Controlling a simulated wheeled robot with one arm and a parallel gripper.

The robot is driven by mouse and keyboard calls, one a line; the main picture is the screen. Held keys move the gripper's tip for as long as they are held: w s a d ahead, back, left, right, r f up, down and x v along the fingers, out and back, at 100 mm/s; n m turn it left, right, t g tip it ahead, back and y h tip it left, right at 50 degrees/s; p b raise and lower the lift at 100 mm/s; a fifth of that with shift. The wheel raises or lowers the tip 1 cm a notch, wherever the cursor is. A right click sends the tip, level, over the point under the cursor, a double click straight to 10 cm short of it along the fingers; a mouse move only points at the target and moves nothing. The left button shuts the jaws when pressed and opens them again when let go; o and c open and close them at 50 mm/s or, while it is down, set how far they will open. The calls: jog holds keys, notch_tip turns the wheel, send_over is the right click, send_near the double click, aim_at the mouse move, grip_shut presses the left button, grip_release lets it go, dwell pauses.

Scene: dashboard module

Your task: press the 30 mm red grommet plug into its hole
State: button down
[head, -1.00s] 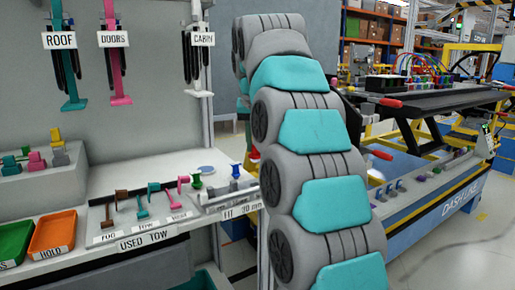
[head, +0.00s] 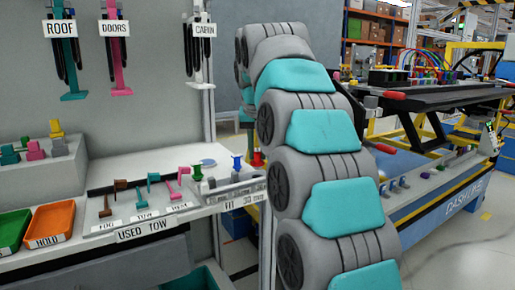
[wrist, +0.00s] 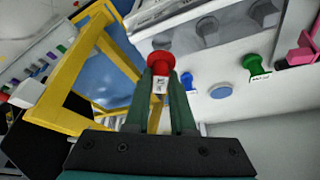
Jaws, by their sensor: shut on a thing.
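The red plug (wrist: 160,64) is between the fingertips of my gripper (wrist: 160,82) in the wrist view. My gripper is shut on it, and a small white label shows below its red head. In the head view a small red piece, seemingly the same plug (head: 257,158), shows at the left edge of my arm, to the right of the bench corner. My arm hides most of my gripper there. The plug looks held in the air, apart from the bench. I cannot make out its hole in either view.
A blue plug (head: 237,163) and a green plug (head: 197,172) stand by the rack marked 30 mm (head: 235,190). A yellow frame (wrist: 75,65) is close to my gripper at left in the wrist view. The dash line (head: 440,205) stands at right.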

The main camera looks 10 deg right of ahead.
aim_at(258, 156)
jog(key=shift+f, duration=0.7)
jog(key=shift+f+b, duration=0.55)
jog(key=shift+f, duration=0.45)
dwell(1.6)
jog(key=shift+r, duration=0.2)
jog(key=shift+r+p, duration=0.55)
jog(key=shift+p, duration=0.05)
dwell(1.7)
jog(key=shift+f, duration=0.7)
jog(key=c, duration=0.7)
grip_release()
jog(key=shift+r, duration=0.15)
jog(key=shift+v, duration=3.75)
